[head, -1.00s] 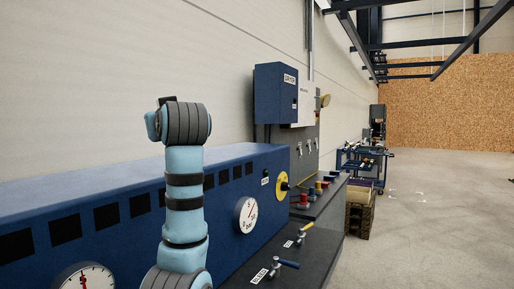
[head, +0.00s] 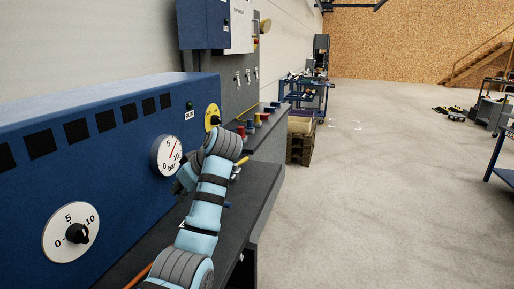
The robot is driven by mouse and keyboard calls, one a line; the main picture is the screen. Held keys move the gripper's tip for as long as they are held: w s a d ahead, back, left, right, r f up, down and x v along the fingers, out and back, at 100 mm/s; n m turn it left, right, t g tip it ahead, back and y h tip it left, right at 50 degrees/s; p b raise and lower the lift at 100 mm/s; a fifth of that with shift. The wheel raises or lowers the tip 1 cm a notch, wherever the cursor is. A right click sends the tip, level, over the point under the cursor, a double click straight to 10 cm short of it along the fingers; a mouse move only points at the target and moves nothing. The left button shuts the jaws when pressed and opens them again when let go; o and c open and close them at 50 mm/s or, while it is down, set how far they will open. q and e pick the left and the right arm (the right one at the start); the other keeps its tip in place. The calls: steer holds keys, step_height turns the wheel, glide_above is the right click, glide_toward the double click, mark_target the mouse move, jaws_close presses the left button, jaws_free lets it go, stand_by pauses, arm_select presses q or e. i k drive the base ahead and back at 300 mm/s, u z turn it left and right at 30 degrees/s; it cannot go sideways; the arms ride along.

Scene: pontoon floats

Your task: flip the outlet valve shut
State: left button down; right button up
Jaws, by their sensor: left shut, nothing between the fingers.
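My left arm rises from the bottom of the head view and bends at the wrist. My left gripper (head: 184,181) shows as a small dark shape beside the wrist, in front of the blue panel and just below the small gauge. It is shut and appears empty; its fingertips are hard to make out. A yellow lever (head: 241,162) on the dark bench shows just right of my wrist, with its valve body hidden behind the arm. A blue lever (head: 227,205) peeks out nearer, mostly hidden. I cannot read which is the outlet valve. My right gripper is not in view.
The blue panel (head: 100,180) carries a large gauge with a black knob (head: 70,232), a small bar gauge (head: 168,156) and a yellow disc (head: 212,117). Red, yellow and blue fittings stand farther along the bench. Open floor (head: 370,200) lies to the right.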

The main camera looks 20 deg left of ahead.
mark_target(241, 162)
steer(key=i, duration=1.55)
